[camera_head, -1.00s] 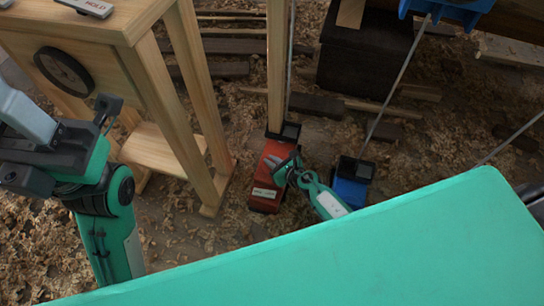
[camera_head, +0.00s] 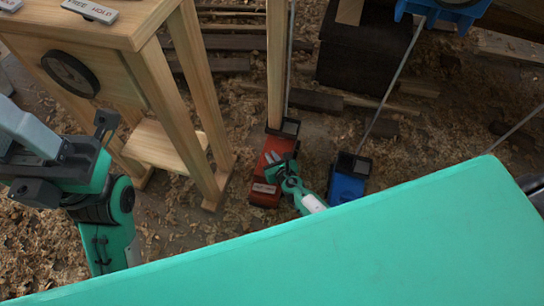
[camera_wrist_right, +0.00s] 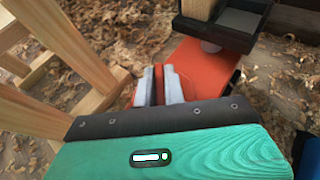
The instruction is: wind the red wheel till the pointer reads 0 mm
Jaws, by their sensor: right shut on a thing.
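A red jack-like unit (camera_head: 271,152) with a black cup on top stands on the ground at the foot of a wooden post; it also shows in the wrist view (camera_wrist_right: 203,68). My right gripper (camera_head: 275,165) is at its front side. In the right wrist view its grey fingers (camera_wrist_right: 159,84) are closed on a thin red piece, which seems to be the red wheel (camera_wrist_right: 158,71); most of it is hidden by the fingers. I cannot make out a pointer or scale. My left gripper (camera_head: 72,155) is at the left, away from the unit; its fingertips are unclear.
A wooden stand (camera_head: 150,62) with a black round dial or wheel (camera_head: 68,72) is at the left. A blue unit (camera_head: 347,180) stands close to the right of the red one. A green surface (camera_head: 330,250) fills the front. Shavings and planks cover the ground.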

